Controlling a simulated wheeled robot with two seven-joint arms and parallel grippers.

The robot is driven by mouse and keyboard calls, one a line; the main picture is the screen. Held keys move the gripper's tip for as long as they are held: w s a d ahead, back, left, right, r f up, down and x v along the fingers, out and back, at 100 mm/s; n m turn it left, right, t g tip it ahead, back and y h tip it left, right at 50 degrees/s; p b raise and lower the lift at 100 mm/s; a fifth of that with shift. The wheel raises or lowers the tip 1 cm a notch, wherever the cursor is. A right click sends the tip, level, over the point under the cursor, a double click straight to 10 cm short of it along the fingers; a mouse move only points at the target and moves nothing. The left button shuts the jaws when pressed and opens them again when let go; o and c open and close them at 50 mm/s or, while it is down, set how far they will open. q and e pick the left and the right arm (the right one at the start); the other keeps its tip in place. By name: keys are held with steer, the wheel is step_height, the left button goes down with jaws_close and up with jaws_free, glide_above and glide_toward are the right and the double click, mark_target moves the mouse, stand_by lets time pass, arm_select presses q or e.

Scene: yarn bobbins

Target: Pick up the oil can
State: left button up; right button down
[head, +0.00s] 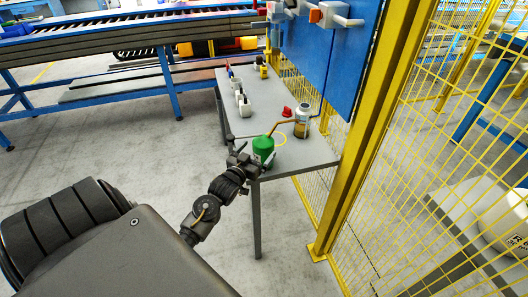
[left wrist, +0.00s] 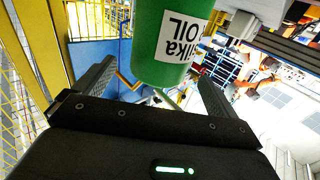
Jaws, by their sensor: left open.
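The green oil can (head: 263,146) stands upright at the near corner of the grey table, with a thin spout reaching up to the right. My left gripper (head: 253,156) is right at the can, on its near side, with the jaws open. In the left wrist view the green can (left wrist: 165,45) with its white "OIL" label lies ahead between the two open fingers (left wrist: 155,92). A gap shows between the can and each finger. The can's far side is hidden. My right gripper is not in view.
On the grey table (head: 280,158) stand a grey-and-amber container (head: 301,122), a small red item (head: 287,112) and white bottles (head: 243,103). A blue panel (head: 350,65) and yellow mesh fence (head: 470,110) bound the right. A conveyor (head: 130,33) runs behind.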

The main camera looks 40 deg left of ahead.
mark_target(264, 144)
arm_select(q)
steer(key=w, duration=0.1)
steer(key=w+p, duration=0.1)
steer(key=w, duration=0.3)
steer(key=shift+a+f, duration=0.15)
steer(key=shift+a, duration=0.25)
steer(key=c, duration=1.3)
